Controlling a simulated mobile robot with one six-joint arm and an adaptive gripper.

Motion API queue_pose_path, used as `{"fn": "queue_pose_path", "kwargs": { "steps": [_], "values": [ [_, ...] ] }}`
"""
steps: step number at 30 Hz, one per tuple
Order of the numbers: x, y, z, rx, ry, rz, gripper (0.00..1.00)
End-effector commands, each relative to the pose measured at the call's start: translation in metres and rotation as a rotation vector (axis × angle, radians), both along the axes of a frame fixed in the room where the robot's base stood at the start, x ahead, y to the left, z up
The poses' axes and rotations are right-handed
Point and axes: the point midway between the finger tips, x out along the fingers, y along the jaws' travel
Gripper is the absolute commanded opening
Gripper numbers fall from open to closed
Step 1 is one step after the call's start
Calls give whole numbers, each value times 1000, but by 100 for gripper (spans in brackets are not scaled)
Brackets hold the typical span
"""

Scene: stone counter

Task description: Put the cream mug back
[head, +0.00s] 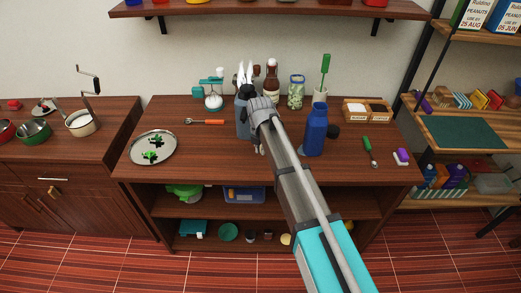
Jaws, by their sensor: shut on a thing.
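My arm reaches over the wooden counter (190,165), and my gripper (258,148) points down near its middle, mostly hidden by my own wrist. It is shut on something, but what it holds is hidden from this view. I cannot make out a cream mug for certain. A small cream-coloured thing (285,239) shows on the lower shelf beside my arm, too small and covered to name.
A blue bottle (316,130) stands close right of my arm. A round tray (136,155) lies left.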

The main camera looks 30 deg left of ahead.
Motion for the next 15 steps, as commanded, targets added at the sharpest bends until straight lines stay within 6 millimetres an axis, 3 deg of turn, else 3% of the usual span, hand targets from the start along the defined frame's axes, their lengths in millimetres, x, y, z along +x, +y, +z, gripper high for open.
{"fn": "queue_pose_path", "kwargs": {
  "steps": [4,5,10,15],
  "values": [
    [0,0,-4,0,0,0,0],
    [0,0,-3,0,0,0,18],
    [0,0,-3,0,0,0,49],
    [0,0,-3,0,0,0,49]
  ]
}}
